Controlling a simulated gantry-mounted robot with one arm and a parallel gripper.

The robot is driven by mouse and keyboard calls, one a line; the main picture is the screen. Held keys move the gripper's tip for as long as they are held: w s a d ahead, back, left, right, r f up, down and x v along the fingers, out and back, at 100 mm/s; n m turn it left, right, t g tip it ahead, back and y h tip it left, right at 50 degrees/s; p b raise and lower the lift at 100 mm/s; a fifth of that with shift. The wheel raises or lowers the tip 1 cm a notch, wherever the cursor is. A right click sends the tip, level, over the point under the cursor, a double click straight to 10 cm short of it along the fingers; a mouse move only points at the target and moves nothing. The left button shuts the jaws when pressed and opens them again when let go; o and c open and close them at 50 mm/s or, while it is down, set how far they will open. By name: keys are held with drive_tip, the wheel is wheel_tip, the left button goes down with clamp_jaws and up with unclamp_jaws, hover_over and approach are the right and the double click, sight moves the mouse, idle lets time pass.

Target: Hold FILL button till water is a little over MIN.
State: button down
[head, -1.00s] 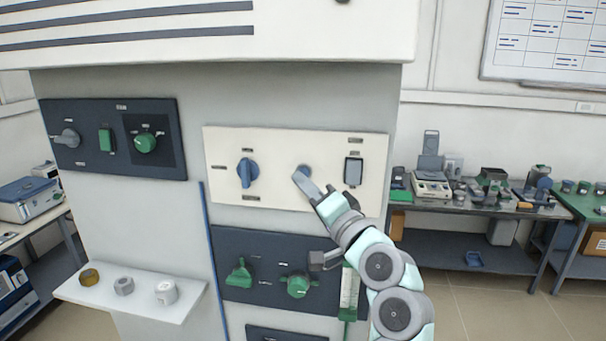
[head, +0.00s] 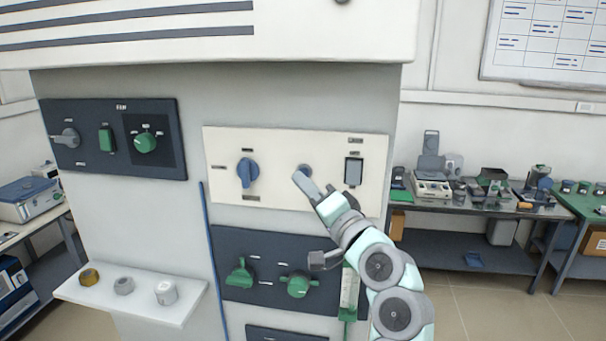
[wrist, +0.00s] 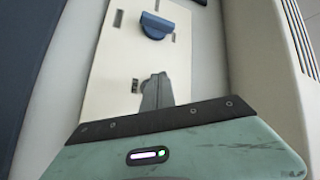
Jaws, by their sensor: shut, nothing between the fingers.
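A cream panel (head: 280,140) on the front of the grey cabinet carries a blue knob (head: 246,172), a round blue-grey button (head: 305,169) and a dark-framed rectangular switch (head: 353,171). The labels are too small to read. My gripper (head: 301,178) is shut and empty, its tips at the lower part of the round button and partly covering it. I cannot tell whether the button is pressed in. In the wrist view, my gripper (wrist: 157,80) points at the cream panel (wrist: 108,75), with the blue knob (wrist: 155,25) beyond. A pale upright gauge (head: 349,288) is partly hidden by my arm; its water level is unreadable.
A dark lower panel (head: 268,240) holds two green handles (head: 239,273) (head: 298,286) close to my arm. A dark upper-left panel (head: 90,110) has more controls. A white shelf (head: 130,300) holds three small round parts. A bench (head: 460,250) with equipment stands at the right.

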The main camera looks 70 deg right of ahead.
drive_tip(key=shift+w+d, duration=0.1)
drive_tip(key=shift+d, duration=0.3)
drive_tip(key=shift+w+d, duration=0.1)
drive_tip(key=shift+d, duration=0.35)
idle(7.2)
